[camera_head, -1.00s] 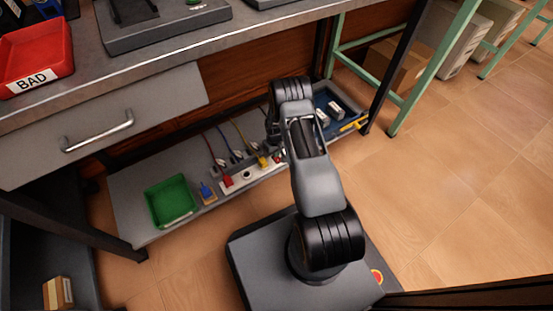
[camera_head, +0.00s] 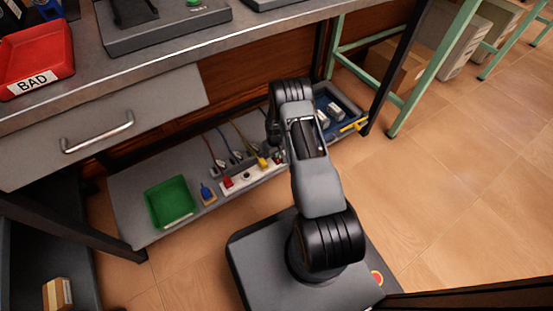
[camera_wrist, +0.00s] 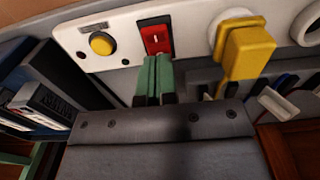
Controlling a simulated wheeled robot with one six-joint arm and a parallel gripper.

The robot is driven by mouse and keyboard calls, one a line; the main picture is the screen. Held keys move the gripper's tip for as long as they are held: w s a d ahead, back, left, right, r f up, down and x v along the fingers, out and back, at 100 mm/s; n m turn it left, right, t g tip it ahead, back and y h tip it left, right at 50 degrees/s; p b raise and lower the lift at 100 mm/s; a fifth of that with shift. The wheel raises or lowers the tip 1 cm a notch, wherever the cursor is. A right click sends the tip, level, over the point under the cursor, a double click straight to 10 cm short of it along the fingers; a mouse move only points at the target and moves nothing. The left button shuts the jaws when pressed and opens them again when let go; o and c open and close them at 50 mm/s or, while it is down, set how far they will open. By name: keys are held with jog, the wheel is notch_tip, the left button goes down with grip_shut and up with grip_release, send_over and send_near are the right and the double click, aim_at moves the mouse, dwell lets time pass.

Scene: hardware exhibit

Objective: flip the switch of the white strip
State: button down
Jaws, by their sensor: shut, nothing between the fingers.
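The white strip (camera_wrist: 120,52) crosses the top of the wrist view. It carries a red rocker switch (camera_wrist: 157,40) in a dark frame, a round yellow button (camera_wrist: 101,44) to its left and a yellow plug (camera_wrist: 245,50) to its right. My gripper (camera_wrist: 154,62) is shut and empty, with its green fingertips right at the lower edge of the red switch. I cannot tell whether they touch it. In the head view the white strip (camera_head: 247,180) lies on the low shelf, its right end hidden behind my arm. My gripper is hidden there.
The low shelf (camera_head: 130,194) under the workbench also holds a green bin (camera_head: 170,203), a small blue plug (camera_head: 207,194) and a blue tray (camera_head: 345,103). Cables rise behind the strip. Bench legs frame the space. Open tiled floor (camera_head: 450,190) lies to the right.

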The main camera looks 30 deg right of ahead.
jog(key=shift+r+p, duration=1.85)
jog(key=shift+r, duration=1.15)
